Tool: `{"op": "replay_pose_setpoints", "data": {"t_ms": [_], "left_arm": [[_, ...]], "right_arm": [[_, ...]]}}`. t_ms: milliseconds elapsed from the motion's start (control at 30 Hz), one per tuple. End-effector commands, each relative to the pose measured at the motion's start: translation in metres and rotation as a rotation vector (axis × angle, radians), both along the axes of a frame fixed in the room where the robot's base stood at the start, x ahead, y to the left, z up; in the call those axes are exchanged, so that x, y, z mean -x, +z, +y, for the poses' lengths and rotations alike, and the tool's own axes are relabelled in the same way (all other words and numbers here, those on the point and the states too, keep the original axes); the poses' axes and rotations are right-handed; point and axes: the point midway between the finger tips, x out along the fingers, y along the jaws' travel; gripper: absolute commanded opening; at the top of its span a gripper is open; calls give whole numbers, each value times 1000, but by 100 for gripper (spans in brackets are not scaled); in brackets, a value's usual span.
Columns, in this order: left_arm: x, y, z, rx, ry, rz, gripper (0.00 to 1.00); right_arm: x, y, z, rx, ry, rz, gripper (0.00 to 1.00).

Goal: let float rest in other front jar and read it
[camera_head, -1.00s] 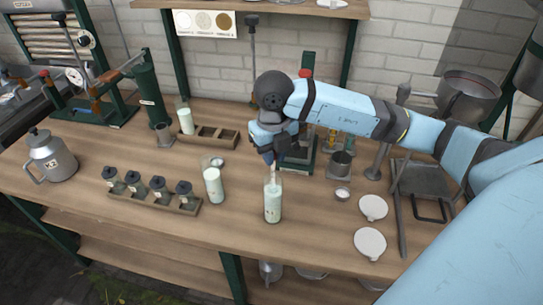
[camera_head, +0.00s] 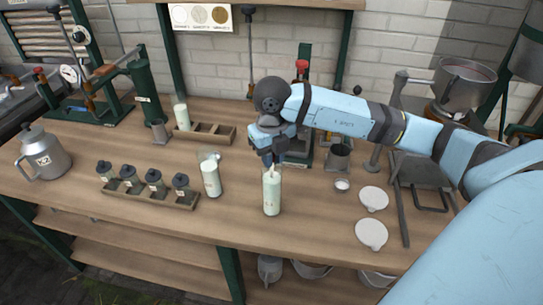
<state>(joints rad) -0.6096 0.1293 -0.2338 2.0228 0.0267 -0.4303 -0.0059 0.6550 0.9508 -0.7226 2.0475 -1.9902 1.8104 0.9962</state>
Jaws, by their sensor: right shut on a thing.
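Two tall clear jars of whitish liquid stand at the front of the bench. My right gripper (camera_head: 271,164) is directly above the right front jar (camera_head: 272,195), pointing down. It is shut on the float (camera_head: 271,172), a thin pale stem of which only a little shows at the jar's mouth. The float's lower part is hidden in the jar and its top by the fingers. The left front jar (camera_head: 211,179) stands to the left, with nothing of mine at it. The scale on the float is too small to read. My left gripper is not in view.
A wooden rack (camera_head: 150,194) of several dark-capped bottles is at left, with a metal can (camera_head: 44,153) beyond. A third jar (camera_head: 182,117) stands by an empty wooden holder (camera_head: 214,137) behind. Two white lids (camera_head: 372,233) and a small dish (camera_head: 342,185) lie to the right.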

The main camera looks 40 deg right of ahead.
Motion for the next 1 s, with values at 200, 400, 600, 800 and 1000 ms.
{"op": "replay_pose_setpoints", "data": {"t_ms": [200,400,600,800,1000], "left_arm": [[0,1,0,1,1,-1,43],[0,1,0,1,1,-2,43],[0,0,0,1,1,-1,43],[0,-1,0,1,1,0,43],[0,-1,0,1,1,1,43]], "right_arm": [[0,0,0,0,0,0,48],[0,0,0,0,0,0,48],[-1,9,0,1,0,-3,48],[-1,48,0,-1,0,-7,48],[-1,94,0,0,1,-4,48]]}}
